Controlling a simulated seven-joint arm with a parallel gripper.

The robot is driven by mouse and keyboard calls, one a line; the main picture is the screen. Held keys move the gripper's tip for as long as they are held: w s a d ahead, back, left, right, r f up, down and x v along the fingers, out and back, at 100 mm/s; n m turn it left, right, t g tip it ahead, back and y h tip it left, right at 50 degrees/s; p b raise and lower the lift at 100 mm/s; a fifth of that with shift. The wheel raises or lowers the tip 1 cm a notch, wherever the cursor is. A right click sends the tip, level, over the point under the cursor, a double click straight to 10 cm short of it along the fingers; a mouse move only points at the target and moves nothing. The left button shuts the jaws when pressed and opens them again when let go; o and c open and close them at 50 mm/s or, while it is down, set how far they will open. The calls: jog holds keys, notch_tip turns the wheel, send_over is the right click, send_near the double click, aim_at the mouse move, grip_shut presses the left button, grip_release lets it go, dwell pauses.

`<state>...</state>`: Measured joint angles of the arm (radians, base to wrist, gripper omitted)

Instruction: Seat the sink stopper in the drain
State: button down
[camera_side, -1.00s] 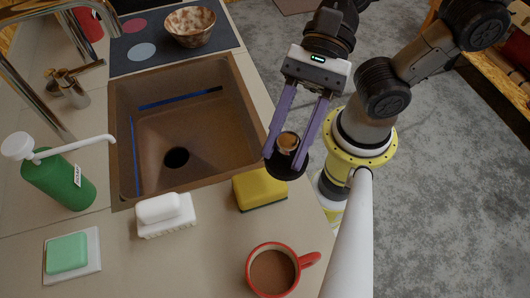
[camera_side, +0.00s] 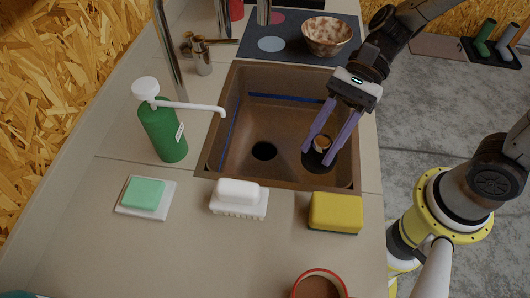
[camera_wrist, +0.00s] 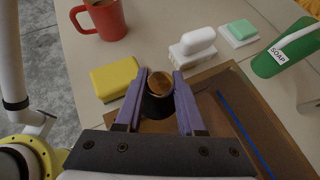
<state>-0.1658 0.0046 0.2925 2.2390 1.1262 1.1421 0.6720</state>
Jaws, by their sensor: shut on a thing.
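The sink stopper, a dark disc (camera_side: 312,164) with a brass knob, is held in my gripper (camera_side: 319,150) above the right part of the brown sink (camera_side: 285,125). The drain (camera_side: 263,151) is a dark round hole in the sink floor, left of the stopper and apart from it. The purple fingers are shut on the stopper's knob. In the wrist view, the stopper (camera_wrist: 157,105) sits between the fingertips of my gripper (camera_wrist: 160,76), brass top toward the camera. The drain does not show in the wrist view.
A yellow sponge (camera_side: 335,212), a white soap bar (camera_side: 238,193) on a ridged holder and a green bar (camera_side: 143,193) line the counter in front. A green soap bottle (camera_side: 163,132) stands left. A patterned bowl (camera_side: 327,36) is behind. A red mug (camera_side: 320,284) is in front.

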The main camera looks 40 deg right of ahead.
jog(key=w+d+f+m+t, duration=0.3)
jog(key=w+d+f, duration=0.45)
jog(key=f, duration=0.25)
jog(key=w+a+f, duration=0.1)
jog(key=w+f, duration=0.2)
jog(key=w+a+f, duration=0.2)
jog(key=w+f, duration=0.1)
jog(key=w, duration=0.1)
jog(key=w+a+f, duration=0.2)
jog(key=w+f, duration=0.1)
jog(key=w, duration=0.1)
jog(key=shift+w+f, duration=0.1)
jog(key=shift+w+a+f, duration=0.1)
jog(key=shift+w+f, duration=0.1)
jog(key=shift+f, duration=1.6)
jog(key=shift+f, duration=0.15)
jog(key=c, duration=0.5)
grip_release()
